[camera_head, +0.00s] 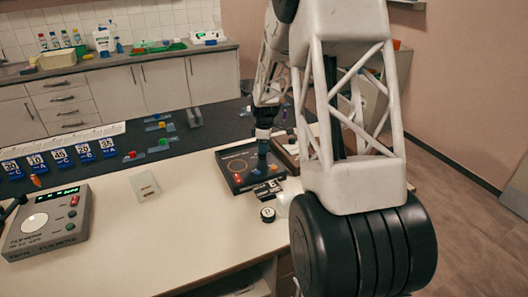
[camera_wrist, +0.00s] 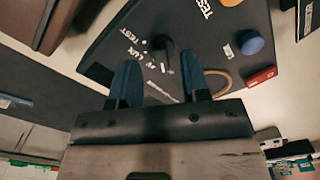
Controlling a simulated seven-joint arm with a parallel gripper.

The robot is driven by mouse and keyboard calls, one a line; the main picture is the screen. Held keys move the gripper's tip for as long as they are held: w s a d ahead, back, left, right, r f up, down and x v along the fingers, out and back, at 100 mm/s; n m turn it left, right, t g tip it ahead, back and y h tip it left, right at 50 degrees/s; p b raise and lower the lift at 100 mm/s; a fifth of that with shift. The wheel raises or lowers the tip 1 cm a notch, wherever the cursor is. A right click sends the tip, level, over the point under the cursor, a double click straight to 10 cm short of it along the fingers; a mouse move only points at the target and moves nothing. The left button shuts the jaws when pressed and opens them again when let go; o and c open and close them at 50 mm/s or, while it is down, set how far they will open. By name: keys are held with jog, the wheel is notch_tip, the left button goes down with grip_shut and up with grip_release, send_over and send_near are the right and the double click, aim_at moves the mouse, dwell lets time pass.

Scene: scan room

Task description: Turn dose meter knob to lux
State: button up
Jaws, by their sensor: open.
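A dark panel (camera_head: 231,177) lies on the pale worktop under my gripper (camera_head: 263,150). In the wrist view the panel (camera_wrist: 110,62) carries white TEST and LUX lettering, several small marks and a black knob (camera_wrist: 160,43). Which mark the knob points at is too small to tell. A blue round cap (camera_wrist: 251,43), a red block (camera_wrist: 262,77) and a tan ring (camera_wrist: 216,78) also show on the panel. My gripper (camera_wrist: 160,84) is open, its two blue fingers apart with the knob beyond the gap between their tips. I see nothing between them. In the head view my gripper hides part of the panel.
A grey meter box (camera_head: 48,222) with a white dial stands at the left. Blue numbered cards (camera_head: 60,158) stand behind it. The worktop's middle is mostly clear.

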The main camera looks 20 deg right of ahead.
jog(key=shift+f, duration=1.25)
grip_shut()
